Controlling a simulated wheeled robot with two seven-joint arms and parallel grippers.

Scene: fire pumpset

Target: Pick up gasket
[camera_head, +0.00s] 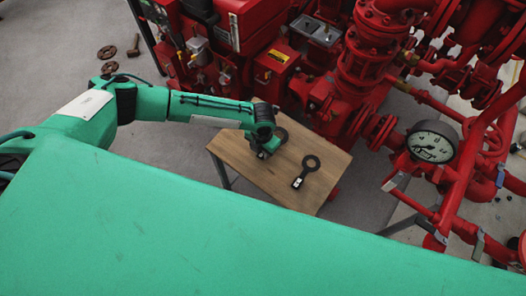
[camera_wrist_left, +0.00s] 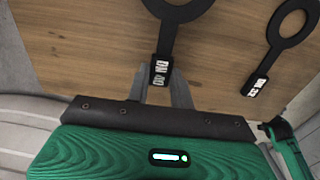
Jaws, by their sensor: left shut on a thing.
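My left gripper (camera_head: 265,150) is over the small wooden table and shut on the tab of a black ring-shaped gasket (camera_head: 282,135). In the left wrist view the gripper fingers (camera_wrist_left: 172,88) close on the white-labelled end of this gasket (camera_wrist_left: 162,38), and its ring is cut off by the top edge. I cannot tell whether the gasket touches the table. A second black gasket (camera_head: 311,162) with a labelled tab lies flat on the table to the right, and it also shows in the left wrist view (camera_wrist_left: 273,48). My right gripper is not in view.
The wooden table (camera_head: 325,193) has bare room around the second gasket. Red pump pipework (camera_head: 360,65) stands close behind it, with a pressure gauge (camera_head: 432,142) at the right. Rusty round parts (camera_head: 107,52) and a hammer-like tool (camera_head: 134,46) lie on the floor.

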